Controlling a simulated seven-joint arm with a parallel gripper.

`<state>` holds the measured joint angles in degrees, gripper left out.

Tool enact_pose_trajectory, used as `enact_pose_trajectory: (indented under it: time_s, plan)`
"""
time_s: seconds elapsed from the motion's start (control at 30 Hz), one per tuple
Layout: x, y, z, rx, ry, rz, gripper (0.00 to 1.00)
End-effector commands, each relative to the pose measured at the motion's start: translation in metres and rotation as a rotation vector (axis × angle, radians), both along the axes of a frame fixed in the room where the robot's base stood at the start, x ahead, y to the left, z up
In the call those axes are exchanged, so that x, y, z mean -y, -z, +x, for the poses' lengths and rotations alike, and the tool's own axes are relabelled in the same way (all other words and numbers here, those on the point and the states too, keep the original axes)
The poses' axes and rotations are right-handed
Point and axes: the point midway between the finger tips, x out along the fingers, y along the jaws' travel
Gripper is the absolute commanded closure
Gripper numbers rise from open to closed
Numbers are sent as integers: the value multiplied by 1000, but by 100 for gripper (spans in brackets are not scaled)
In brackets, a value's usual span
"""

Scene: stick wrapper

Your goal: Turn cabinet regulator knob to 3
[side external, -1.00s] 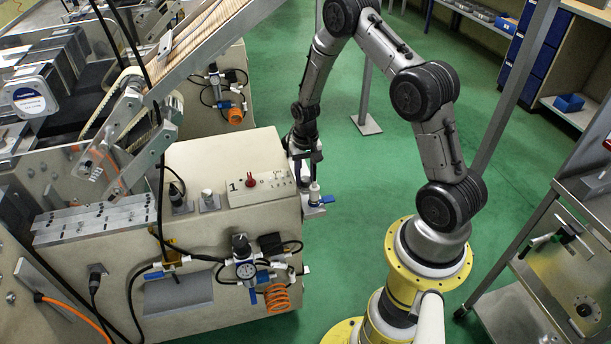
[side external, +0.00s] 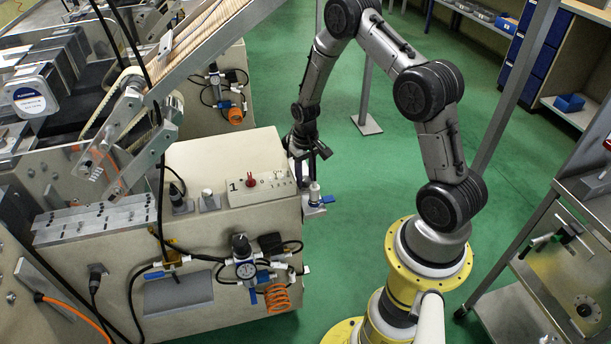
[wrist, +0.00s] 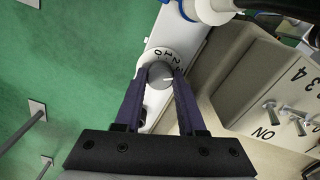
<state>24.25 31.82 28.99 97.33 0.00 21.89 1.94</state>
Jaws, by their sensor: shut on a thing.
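The regulator knob (wrist: 160,74) is a small grey round knob with a white mark, on a white numbered dial (wrist: 143,57) in the wrist view. The mark points to the right side of the dial; the numerals there are partly hidden by a finger, so I cannot read the exact setting. My gripper (wrist: 160,82) has one dark finger on each side of the knob and is shut on it. In the side external view my gripper (side external: 302,155) is at the right end of the cabinet (side external: 240,150); the knob is hidden there.
A control box (side external: 262,187) with a red knob and switches sits on the cabinet top; its switches (wrist: 285,117) lie right of my gripper in the wrist view. A blue-handled valve (side external: 327,199) is close to my gripper. Green floor (side external: 350,180) right of the cabinet is open.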

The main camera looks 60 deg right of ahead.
Motion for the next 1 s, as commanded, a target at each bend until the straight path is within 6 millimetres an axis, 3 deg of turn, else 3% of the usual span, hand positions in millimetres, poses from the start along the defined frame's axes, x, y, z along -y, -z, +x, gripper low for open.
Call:
enact_pose_trajectory:
  time_s: [0.1, 0.13, 0.2, 0.57, 1.0]
  plan:
    - [1, -1, 1, 2, 1, -1, 100]
    - [1, -1, 1, 2, 1, -1, 59]
    - [0, -1, 1, 2, 1, -1, 48]
    - [0, 0, 0, 1, 43, 0, 48]
    - [1, 0, 0, 1, 470, -1, 48]
